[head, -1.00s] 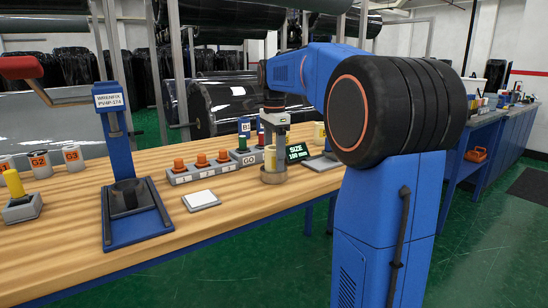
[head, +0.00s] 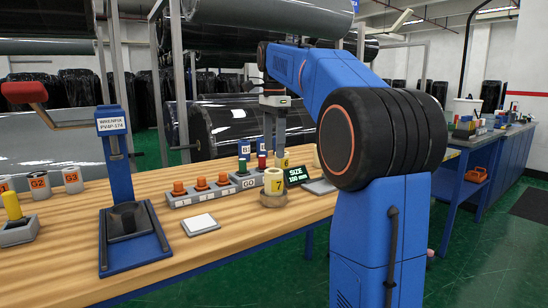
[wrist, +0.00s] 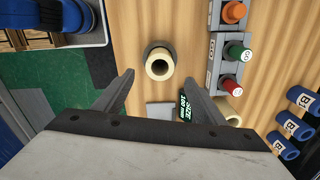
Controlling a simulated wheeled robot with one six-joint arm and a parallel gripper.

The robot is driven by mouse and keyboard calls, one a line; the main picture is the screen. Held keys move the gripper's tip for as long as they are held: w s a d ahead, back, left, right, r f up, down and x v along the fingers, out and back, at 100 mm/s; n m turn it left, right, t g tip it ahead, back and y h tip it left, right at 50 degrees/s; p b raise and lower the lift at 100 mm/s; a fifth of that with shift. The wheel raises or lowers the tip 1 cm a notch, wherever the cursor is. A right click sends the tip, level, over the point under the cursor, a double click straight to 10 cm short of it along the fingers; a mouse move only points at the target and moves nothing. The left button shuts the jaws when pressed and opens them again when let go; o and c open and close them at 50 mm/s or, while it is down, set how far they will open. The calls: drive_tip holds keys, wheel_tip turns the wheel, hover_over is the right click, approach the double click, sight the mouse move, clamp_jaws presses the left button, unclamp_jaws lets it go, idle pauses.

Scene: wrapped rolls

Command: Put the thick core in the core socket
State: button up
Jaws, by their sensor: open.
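A thick-walled cream core (head: 273,188) with a yellow "7" label stands upright at the bench's front edge. In the wrist view the core (wrist: 160,66) shows its open top, with a dark round rim (wrist: 153,47) at its base. The rim looks like a socket around it, but how deep the core sits is hidden. My gripper (wrist: 159,76) is open and empty; its fingers are spread wide below the core in the picture. In the head view my gripper is raised above and behind the core, apart from it.
A second cream core (head: 282,158) stands behind, near the size display (head: 297,175). A button box (head: 202,191) is to the left, with a white pad (head: 200,224) before it. A blue stand with a black cup (head: 128,222) is at the left.

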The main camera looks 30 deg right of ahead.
drive_tip(key=s+a+f+n+t, duration=0.1)
drive_tip(key=s+a+f+n, duration=0.4)
drive_tip(key=s, duration=0.2)
drive_tip(key=s+a+f+n+t, duration=0.1)
drive_tip(key=s+a+f+n, duration=0.4)
drive_tip(key=s, duration=0.3)
drive_tip(key=s+a+f+n+t, duration=0.1)
drive_tip(key=s+a+f+n, duration=0.2)
drive_tip(key=s+f+n, duration=0.2)
drive_tip(key=s+a+f+n+t, duration=0.1)
drive_tip(key=s+a+f+n, duration=0.2)
drive_tip(key=s+f, duration=0.7)
wheel_tip(320, 180, down, 4)
drive_tip(key=shift+f+n+t, duration=0.25)
drive_tip(key=shift+n+t, duration=0.15)
drive_tip(key=shift+n, duration=0.5)
